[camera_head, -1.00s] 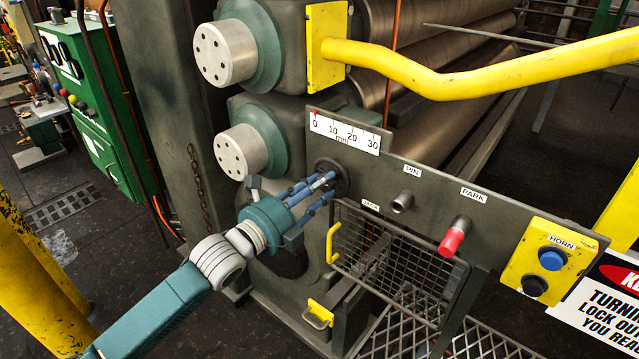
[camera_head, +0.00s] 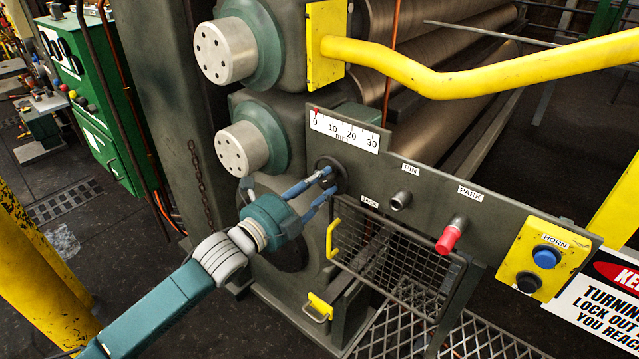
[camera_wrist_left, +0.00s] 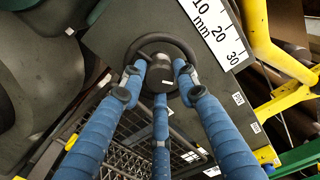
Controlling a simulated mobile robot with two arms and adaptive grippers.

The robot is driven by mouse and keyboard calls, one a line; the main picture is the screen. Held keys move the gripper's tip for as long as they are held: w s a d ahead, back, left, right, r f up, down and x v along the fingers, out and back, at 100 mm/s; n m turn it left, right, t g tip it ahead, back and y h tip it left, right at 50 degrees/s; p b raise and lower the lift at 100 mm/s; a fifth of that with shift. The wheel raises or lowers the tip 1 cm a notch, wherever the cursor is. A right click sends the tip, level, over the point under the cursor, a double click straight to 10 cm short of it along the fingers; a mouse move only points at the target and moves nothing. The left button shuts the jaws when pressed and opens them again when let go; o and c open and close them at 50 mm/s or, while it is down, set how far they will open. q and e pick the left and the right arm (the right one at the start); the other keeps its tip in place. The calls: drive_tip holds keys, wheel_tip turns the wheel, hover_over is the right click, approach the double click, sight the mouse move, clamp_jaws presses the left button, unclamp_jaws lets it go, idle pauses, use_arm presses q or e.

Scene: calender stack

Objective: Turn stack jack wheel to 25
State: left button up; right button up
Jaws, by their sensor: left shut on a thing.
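The jack wheel (camera_head: 339,176) is a small dark round handwheel on the grey panel (camera_head: 436,200), left of the pin socket. My right gripper is not in view.
Right of the wheel are the PIN socket (camera_head: 401,200), the red PARK knob (camera_head: 452,236) and the yellow HORN box (camera_head: 543,259). A wire basket (camera_head: 400,262) hangs below the panel. A yellow bar (camera_head: 480,80) crosses above. Roll ends (camera_head: 240,149) stand to the left.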

use_arm(q)
drive_tip(key=o, duration=1.2)
drive_tip(key=v, duration=1.2)
drive_tip(key=shift+f, duration=0.1)
